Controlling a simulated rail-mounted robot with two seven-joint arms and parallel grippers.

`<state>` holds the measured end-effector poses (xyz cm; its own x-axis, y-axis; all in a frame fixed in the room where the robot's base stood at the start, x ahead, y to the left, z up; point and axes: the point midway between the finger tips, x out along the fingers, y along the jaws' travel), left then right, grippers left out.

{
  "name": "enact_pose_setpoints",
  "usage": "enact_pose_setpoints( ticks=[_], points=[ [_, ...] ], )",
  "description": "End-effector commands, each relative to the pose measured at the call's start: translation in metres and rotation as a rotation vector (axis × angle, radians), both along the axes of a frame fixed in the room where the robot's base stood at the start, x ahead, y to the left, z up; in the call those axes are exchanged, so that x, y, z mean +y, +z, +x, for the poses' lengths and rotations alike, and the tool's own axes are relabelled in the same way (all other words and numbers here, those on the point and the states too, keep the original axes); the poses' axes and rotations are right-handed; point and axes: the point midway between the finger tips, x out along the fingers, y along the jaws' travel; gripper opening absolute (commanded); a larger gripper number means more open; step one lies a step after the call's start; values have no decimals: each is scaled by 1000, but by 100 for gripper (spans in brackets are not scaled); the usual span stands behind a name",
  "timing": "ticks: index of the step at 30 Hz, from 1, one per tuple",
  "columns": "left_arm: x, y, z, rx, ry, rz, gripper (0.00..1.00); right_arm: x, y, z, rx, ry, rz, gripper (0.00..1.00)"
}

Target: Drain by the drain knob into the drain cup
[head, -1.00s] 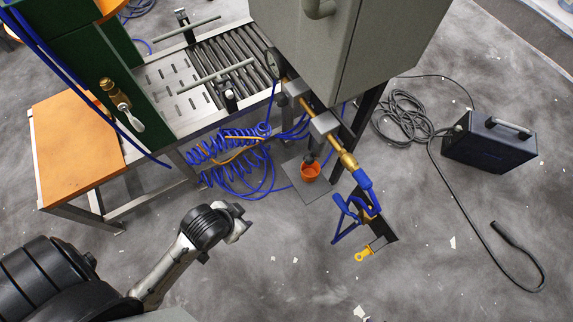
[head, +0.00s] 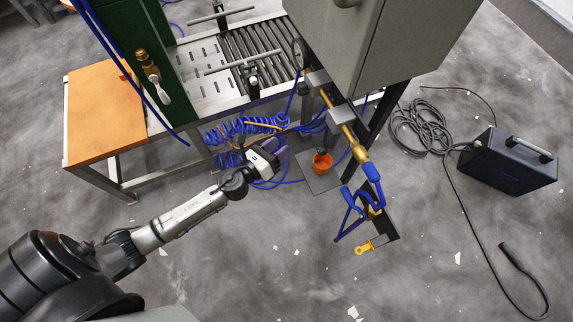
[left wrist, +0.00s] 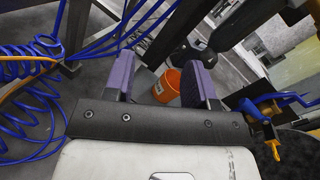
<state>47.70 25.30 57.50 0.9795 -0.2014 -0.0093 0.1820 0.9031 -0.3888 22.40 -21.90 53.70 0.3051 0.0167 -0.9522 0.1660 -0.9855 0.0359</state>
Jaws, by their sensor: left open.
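The orange drain cup (head: 322,163) stands on a grey plate (head: 311,180) under the grey cabinet's pipework. A dark part that looks like the drain knob (head: 323,150) sits just above the cup. In the left wrist view the cup (left wrist: 167,87) shows between my fingers, farther off, with dark rounded fittings (left wrist: 183,53) above it. My left gripper (head: 281,148) is open and empty, to the left of the cup and apart from it. Its purple fingers (left wrist: 158,78) also show in the left wrist view. My right gripper is not in view.
Coiled blue hoses (head: 240,135) hang close behind my left gripper. A blue-handled valve (head: 372,205) with a yellow tag (head: 364,248) hangs right of the cup. A grey cabinet (head: 375,40) overhangs. A dark box (head: 507,160) with cable lies right. The near floor is mostly clear.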

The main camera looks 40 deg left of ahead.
Motion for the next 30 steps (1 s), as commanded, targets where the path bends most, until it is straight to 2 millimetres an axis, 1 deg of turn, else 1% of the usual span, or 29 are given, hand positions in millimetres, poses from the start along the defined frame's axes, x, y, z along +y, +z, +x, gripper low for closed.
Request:
enact_pose_setpoints(
  ticks=[1,3,6,9,12,17,20,23,30],
  points=[
    [-12,-1,-3,-37,-80,134,51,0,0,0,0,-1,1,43],
    [-28,0,-8,-102,-183,306,51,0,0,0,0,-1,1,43],
    [-44,0,-16,-184,-287,485,51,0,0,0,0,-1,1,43],
    [-52,0,-21,-246,-339,602,51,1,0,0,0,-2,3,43],
    [-54,0,-22,-283,-349,679,51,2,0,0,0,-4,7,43],
    [-55,1,-19,-304,-344,733,51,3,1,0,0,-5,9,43],
    [-58,2,-13,-307,-342,737,51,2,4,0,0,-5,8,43],
    [-64,3,-4,-306,-343,736,51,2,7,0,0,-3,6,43],
    [-82,3,26,-305,-342,735,51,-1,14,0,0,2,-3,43]
  ],
)
